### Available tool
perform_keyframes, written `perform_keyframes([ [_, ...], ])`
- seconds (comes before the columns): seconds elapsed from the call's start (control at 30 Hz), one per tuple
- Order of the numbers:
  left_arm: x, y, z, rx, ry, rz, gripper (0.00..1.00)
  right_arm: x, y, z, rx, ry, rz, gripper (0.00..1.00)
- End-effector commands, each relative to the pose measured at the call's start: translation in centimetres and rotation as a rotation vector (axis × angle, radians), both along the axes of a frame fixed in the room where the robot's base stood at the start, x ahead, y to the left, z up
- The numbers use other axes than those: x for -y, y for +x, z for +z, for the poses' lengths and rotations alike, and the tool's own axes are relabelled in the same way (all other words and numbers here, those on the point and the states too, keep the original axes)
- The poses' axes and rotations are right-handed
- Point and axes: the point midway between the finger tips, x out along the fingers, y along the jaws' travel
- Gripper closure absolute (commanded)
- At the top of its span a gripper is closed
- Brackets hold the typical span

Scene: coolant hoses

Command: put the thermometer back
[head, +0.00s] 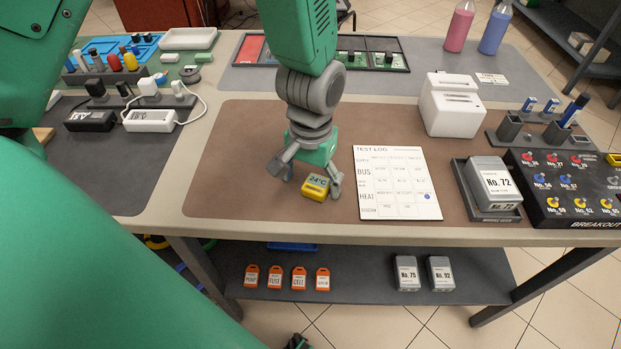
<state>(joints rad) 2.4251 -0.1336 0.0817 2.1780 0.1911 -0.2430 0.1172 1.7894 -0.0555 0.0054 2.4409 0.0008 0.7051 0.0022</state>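The thermometer (315,188) is a small yellow block with a display reading 24°C. It appears to rest on the brown mat (235,150), left of the white test log sheet (398,183). My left gripper (311,182) points down over it with its fingers spread, one on each side. The gap on the left of the thermometer is clear; the right finger is close to it, and I cannot tell whether they touch.
A white two-slot device (450,104) and a grey No. 72 module (493,184) stand to the right, beside the black breakout panel (565,190). White chargers (150,121) and a tool rack (108,68) are at the left. The mat's left part is clear.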

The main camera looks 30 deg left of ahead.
Motion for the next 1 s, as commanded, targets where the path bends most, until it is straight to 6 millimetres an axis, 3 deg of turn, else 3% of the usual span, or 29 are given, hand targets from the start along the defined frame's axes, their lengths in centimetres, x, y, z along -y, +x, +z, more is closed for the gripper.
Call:
perform_keyframes([
  [0.67,-0.3,-0.2,-0.1,-0.004,0.001,0.002,0.40,0.0,0.0,-0.1,0.000,0.000,-0.001,0.60],
  [0.77,-0.2,-0.2,0.8,-0.003,0.002,0.002,0.40,0.0,0.0,0.1,0.000,-0.001,-0.001,0.60],
  [1.0,-0.2,-0.1,6.1,0.005,0.000,0.003,0.40,0.0,0.0,1.6,0.000,-0.001,-0.001,0.60],
])
